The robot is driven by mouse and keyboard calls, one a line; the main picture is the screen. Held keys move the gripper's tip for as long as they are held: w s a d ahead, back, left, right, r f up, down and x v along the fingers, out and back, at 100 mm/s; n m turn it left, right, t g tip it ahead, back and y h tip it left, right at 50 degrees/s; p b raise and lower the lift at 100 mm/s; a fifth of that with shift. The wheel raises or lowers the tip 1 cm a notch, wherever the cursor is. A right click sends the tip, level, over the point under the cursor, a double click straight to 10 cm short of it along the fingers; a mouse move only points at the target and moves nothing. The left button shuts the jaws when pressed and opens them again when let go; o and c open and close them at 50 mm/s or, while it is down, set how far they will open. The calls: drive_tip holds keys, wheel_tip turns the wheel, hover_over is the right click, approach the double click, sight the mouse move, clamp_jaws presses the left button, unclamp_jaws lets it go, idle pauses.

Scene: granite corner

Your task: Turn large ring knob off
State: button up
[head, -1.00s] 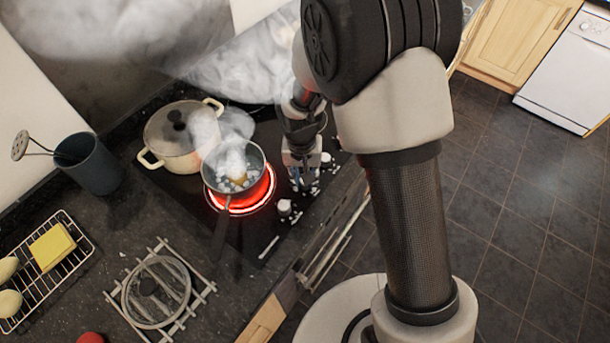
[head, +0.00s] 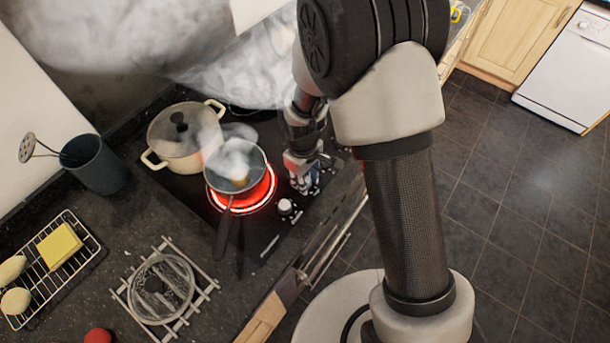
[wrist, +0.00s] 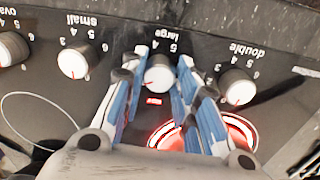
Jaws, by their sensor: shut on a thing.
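The large ring knob (wrist: 158,75) is a white round knob under the label "large" in the wrist view. My gripper (wrist: 162,65) has its blue-padded fingers on both sides of this knob and is shut on it. A small red light (wrist: 154,101) is lit beside the knob. The knob's pointer is hard to make out. In the head view my gripper (head: 303,182) is low over the hob's right edge and hides the knob. The large ring (head: 262,196) glows red under a smoking pan (head: 236,172).
The small knob (wrist: 75,61) and double knob (wrist: 236,86) flank my fingers. A lidded cream pot (head: 184,140) stands behind the pan, whose handle (head: 224,232) points toward the front. Smoke fills the upper left.

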drive_tip(key=n+p, duration=0.2)
drive_tip(key=n, duration=0.4)
drive_tip(key=shift+d+n, duration=0.1)
drive_tip(key=shift+n, duration=0.2)
drive_tip(key=n, duration=0.5)
drive_tip(key=shift+y, duration=0.3)
drive_tip(key=shift+n, duration=0.3)
drive_tip(key=o, duration=1.1)
drive_tip(key=r, duration=1.2)
drive_tip(key=shift+s+d, duration=0.1)
drive_tip(key=shift+s, duration=0.15)
